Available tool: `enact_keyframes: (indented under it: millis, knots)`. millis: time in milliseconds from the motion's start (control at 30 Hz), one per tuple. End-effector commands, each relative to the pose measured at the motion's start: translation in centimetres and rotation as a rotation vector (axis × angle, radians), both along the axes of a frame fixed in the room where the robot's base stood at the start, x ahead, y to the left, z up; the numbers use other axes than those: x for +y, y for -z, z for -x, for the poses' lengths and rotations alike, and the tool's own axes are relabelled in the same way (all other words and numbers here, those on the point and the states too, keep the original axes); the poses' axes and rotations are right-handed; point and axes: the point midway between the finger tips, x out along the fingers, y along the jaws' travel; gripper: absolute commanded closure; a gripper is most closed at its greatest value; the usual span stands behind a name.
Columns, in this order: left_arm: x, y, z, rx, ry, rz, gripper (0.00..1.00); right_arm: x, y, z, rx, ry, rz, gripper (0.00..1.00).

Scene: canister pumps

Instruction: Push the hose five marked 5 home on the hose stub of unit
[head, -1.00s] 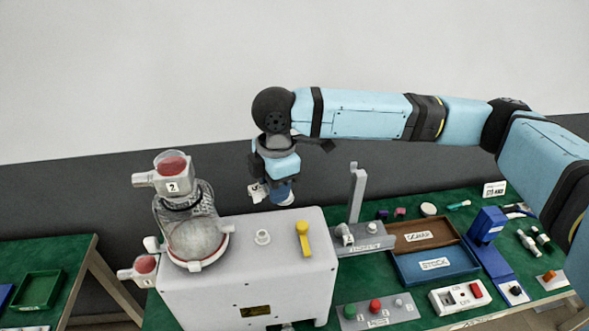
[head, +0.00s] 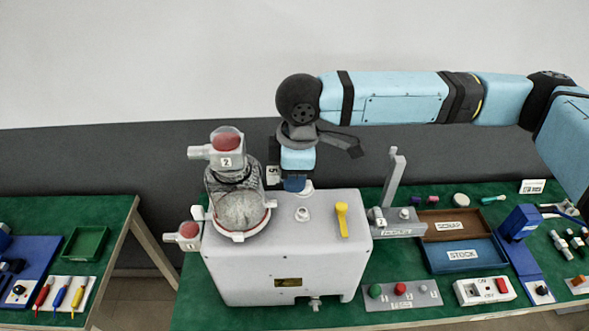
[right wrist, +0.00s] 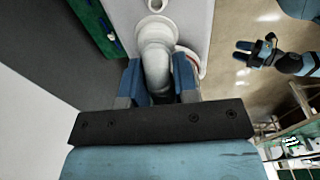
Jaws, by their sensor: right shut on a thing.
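The unit is a pale grey box (head: 285,255) with a glass bell jar on its top left. My right gripper (head: 294,186) is at the back edge of the unit's top. In the right wrist view its blue fingers (right wrist: 158,85) are shut on the pale hose (right wrist: 156,65), which bends toward a white round flange (right wrist: 158,25) on the unit. A tag marked 5 (head: 272,175) hangs beside the gripper. How far the hose sits on the stub is hidden. My left gripper (right wrist: 256,52) shows only in the right wrist view, apart from the unit, with its fingers spread.
A white port (head: 302,214) and yellow lever (head: 342,218) stand on the unit's top. Red-capped parts marked 2 (head: 226,150) and 1 (head: 188,235) are at the left. A grey upright fixture (head: 394,185), SCRAP tray (head: 425,228) and STOCK tray (head: 435,262) stand to the right.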

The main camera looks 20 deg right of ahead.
Motion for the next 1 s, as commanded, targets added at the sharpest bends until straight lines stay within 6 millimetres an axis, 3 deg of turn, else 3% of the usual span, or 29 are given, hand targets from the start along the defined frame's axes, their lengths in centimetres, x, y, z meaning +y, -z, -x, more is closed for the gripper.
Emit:
enact_keyframes:
  millis: [500,1000]
  knots:
    - [0.1,0.5,0.0,0.001,-0.002,-0.001,0.57,0.0,4.9,0.0,0.002,0.0,-0.001,0.97]
    - [0.1,0.0,-0.2,-0.004,-0.001,-0.001,0.57,0.0,6.3,0.0,-0.001,-0.001,-0.001,0.97]
